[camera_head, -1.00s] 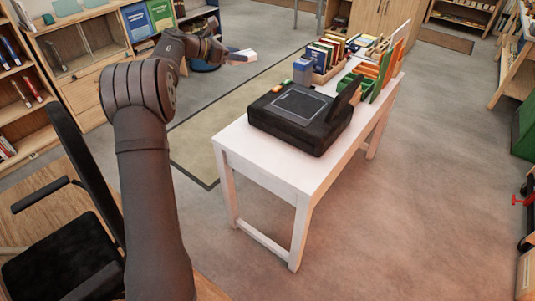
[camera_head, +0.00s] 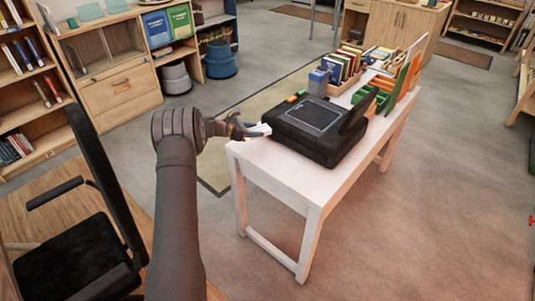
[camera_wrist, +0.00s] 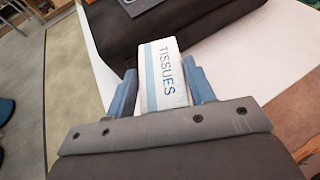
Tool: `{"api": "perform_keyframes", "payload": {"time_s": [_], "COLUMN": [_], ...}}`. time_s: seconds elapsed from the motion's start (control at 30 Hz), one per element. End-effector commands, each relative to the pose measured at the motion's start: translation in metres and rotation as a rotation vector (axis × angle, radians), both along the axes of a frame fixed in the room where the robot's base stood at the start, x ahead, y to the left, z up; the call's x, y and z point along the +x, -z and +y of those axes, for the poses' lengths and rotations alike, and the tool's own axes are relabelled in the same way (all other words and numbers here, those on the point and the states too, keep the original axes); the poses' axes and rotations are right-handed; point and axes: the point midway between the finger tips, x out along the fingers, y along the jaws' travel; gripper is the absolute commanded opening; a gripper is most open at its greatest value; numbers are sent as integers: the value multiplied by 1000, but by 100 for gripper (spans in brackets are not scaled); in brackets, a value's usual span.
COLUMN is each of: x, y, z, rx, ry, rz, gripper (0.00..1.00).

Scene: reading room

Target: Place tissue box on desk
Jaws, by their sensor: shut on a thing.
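The tissue box (camera_wrist: 163,75) is white with a blue stripe and the word TISSUES, seen in the wrist view between the two blue fingers. My gripper (camera_wrist: 160,85) is shut on it. In the head view the tissue box (camera_head: 258,130) shows as a small white shape at the end of my gripper (camera_head: 249,130), by the left edge of the white desk (camera_head: 270,170). The desk top also shows in the wrist view (camera_wrist: 250,60). I cannot tell whether the box touches the desk. Much of the box's lower part is hidden.
A black printer-like machine (camera_head: 318,130) fills the middle of the desk. Behind it stand a book rack (camera_head: 345,65) and green and orange holders (camera_head: 390,90). The near front strip of desk top is clear. A black chair (camera_head: 85,250) stands at the left.

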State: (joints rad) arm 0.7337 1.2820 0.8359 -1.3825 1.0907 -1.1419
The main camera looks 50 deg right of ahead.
Motion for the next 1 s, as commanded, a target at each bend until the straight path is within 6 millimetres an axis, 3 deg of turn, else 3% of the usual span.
{"api": "perform_keyframes", "payload": {"time_s": [0.1,0.57,0.97,1.0], "x": [0,0,0,0], "y": [24,74,79,78], "z": [0,0,0,0], "rx": [1,0,0,0], "ry": [1,1,0,0], "rz": [1,1,-1,-1], "gripper": [28,28,28,57]}}
